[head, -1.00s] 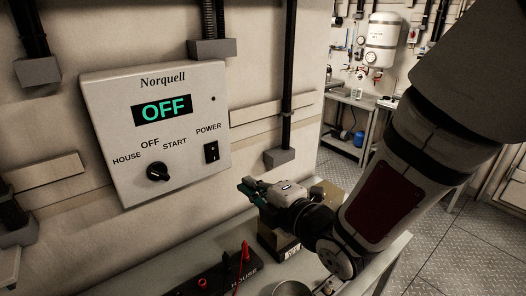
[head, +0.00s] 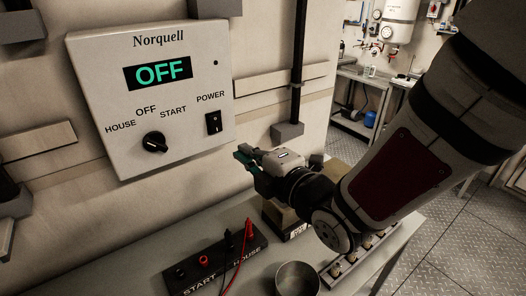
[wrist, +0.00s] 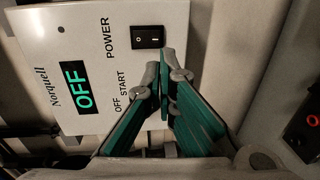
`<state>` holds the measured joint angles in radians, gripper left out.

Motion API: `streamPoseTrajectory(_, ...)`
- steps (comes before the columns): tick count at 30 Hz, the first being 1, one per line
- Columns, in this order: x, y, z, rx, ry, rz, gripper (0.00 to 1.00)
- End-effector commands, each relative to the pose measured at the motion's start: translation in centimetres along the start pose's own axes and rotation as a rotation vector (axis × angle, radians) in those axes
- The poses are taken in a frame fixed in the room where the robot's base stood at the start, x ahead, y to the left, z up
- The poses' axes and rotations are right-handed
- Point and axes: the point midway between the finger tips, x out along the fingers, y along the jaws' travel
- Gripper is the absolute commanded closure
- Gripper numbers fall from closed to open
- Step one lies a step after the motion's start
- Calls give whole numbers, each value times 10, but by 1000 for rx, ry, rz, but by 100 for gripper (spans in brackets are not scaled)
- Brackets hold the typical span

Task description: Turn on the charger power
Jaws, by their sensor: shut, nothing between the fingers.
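The white Norquell charger box (head: 110,100) is on the wall, with its display (head: 159,75) reading OFF in green. Its black POWER rocker switch (head: 213,123) is at the lower right of the face. The rotary knob (head: 154,143) is marked HOUSE, OFF and START. My gripper (head: 243,156) is shut and empty, to the right of and below the switch, apart from it in the head view. In the wrist view, my gripper's fingertips (wrist: 165,66) show just below the rocker switch (wrist: 149,37), marked O and I. The knob is not visible there.
A grey bench (head: 225,278) stands below the box. It holds a black terminal block (head: 200,262) marked START and HOUSE with red and black leads, a metal bowl (head: 297,279), and a box under my wrist. A vertical black pipe (head: 297,70) runs right of the charger.

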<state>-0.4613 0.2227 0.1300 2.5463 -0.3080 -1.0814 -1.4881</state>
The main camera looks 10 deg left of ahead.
Motion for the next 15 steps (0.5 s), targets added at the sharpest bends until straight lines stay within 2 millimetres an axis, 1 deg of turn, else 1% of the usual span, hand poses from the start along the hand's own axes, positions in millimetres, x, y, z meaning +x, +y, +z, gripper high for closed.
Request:
streamPoseTrajectory(1,6,-2,3,-1,0,4,100)
streamPoseTrajectory(3,10,-2,3,-2,0,3,100)
streamPoseTrajectory(11,22,-2,1,1,0,3,100)
streamPoseTrajectory(15,39,0,-1,3,1,-1,100)
